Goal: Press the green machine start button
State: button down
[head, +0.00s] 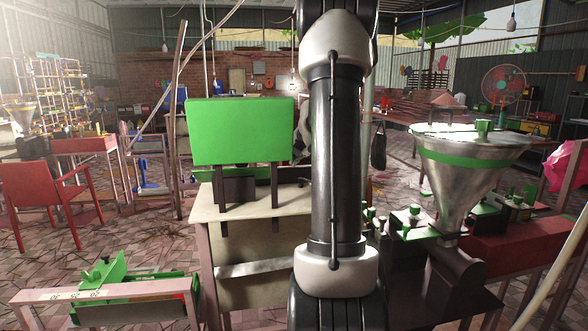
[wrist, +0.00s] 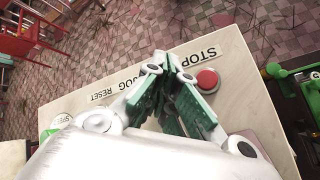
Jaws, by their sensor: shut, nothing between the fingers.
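In the wrist view a cream control panel (wrist: 70,105) carries the printed labels STOP, RESET and, partly covered, JOG. My gripper (wrist: 170,72) is shut and empty over the panel, with its fingertips near the STOP label (wrist: 196,58). A round red button (wrist: 207,80) sits just right of the fingers. My gripper is not visible in the head view.
In the head view a green box (head: 242,130) stands above a pale table (head: 255,204). A metal hopper (head: 462,185) with green parts stands at right. A low green machine (head: 105,285) is at front left, and a red chair (head: 45,195) behind it. Tiled floor lies between.

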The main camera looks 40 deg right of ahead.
jog(key=shift+r, duration=0.55)
jog(key=shift+r, duration=0.1)
jog(key=shift+r, duration=2.4)
